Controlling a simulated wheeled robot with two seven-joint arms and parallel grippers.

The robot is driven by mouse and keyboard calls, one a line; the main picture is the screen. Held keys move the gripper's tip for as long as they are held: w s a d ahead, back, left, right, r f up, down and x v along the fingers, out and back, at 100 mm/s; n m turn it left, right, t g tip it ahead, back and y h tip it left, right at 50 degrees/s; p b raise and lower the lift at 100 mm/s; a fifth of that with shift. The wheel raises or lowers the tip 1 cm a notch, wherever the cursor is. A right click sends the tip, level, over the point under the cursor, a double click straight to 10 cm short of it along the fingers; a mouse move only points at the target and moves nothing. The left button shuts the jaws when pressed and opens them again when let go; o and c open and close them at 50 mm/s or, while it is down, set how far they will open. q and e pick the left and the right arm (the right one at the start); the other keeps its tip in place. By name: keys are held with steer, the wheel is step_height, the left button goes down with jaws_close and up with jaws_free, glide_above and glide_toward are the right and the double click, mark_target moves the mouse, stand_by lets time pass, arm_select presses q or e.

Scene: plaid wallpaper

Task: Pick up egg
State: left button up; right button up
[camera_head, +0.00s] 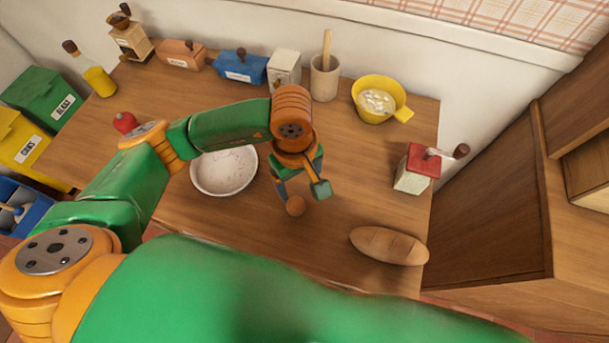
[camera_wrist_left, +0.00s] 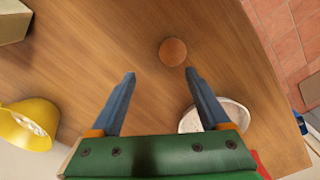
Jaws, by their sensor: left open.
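A small round brown egg (camera_head: 296,206) lies on the wooden table in the head view. It also shows in the left wrist view (camera_wrist_left: 173,51), ahead of the fingertips and nearer the right finger. My left gripper (camera_head: 300,193) is open and empty, just above and beside the egg. In the left wrist view the two blue fingers of my left gripper (camera_wrist_left: 160,75) are spread wide, with bare table between them. The right gripper is not in view.
A white speckled bowl (camera_head: 224,188) sits left of the egg. A bread loaf (camera_head: 389,246) and a red-topped grinder (camera_head: 413,176) lie to the right. A yellow bowl (camera_head: 373,86) and several containers line the back. The table around the egg is clear.

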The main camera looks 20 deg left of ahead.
mark_target(295, 201)
arm_select(q)
steer(key=s+f+p, duration=0.2)
steer(key=s+f, duration=0.1)
steer(key=shift+a+f, duration=0.15)
steer(key=shift+a, duration=0.05)
step_height(295, 201, down, 3)
steer(key=shift+w+r, duration=0.1)
steer(key=shift+r, duration=0.05)
steer(key=shift+w+f, duration=0.2)
steer(key=shift+w, duration=0.1)
steer(key=shift+s+d+r, duration=0.1)
steer(key=shift+s, duration=0.05)
steer(key=c, duration=0.9)
steer(key=shift+c, duration=0.5)
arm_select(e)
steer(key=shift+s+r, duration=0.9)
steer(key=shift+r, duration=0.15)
